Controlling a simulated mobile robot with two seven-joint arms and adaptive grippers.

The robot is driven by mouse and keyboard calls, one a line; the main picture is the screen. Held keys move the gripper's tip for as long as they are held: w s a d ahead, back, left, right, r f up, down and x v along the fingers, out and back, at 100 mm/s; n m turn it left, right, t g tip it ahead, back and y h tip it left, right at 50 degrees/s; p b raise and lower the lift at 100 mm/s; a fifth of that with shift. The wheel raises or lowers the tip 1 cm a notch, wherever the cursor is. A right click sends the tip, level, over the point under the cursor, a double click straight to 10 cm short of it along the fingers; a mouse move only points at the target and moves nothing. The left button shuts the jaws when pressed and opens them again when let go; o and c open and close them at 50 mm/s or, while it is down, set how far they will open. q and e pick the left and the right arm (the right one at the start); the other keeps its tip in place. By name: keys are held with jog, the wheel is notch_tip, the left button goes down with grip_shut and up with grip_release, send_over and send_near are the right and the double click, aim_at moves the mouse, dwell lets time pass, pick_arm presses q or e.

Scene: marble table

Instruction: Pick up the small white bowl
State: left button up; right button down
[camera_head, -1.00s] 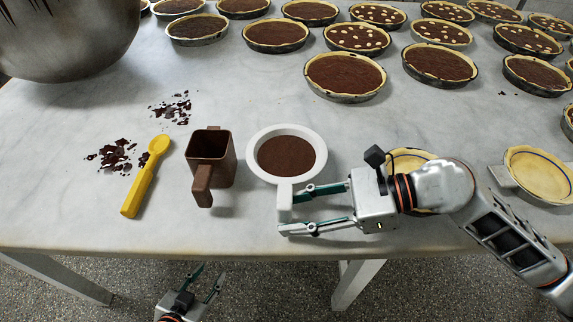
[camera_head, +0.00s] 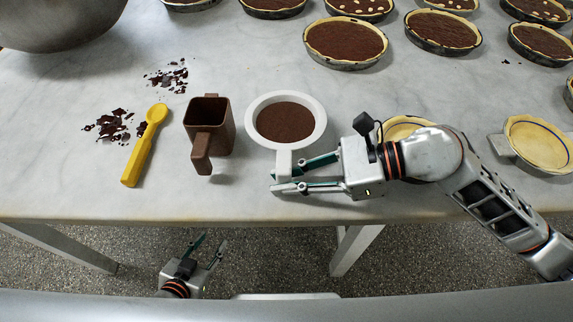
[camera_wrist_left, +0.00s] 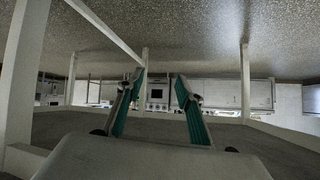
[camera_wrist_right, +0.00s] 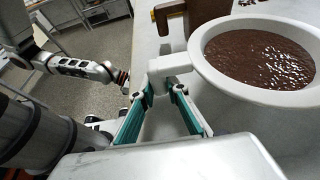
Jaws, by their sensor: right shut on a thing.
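The small white bowl (camera_head: 286,98) is round with a stubby handle and holds dark brown chocolate. It is near the table's front edge, with its handle towards the edge. It also shows at the upper right of the right wrist view (camera_wrist_right: 262,97). My right gripper (camera_head: 279,176) comes in from the right and is shut on the bowl's handle. I cannot tell whether the bowl is clear of the table. My left gripper (camera_head: 209,241) is open and empty, below the table's front edge over the floor.
A brown square jug (camera_head: 221,127) stands left of the bowl. A yellow scoop (camera_head: 140,158) and chocolate shavings (camera_head: 112,126) lie further left. A metal mixing bowl (camera_head: 55,25) is at the back left. Filled tarts (camera_head: 345,40) stand behind, and an empty crust (camera_head: 538,145) is at right.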

notch_tip(320, 180, up, 20)
jog(key=p, duration=0.2)
jog(key=shift+w, duration=0.1)
dwell(0.8)
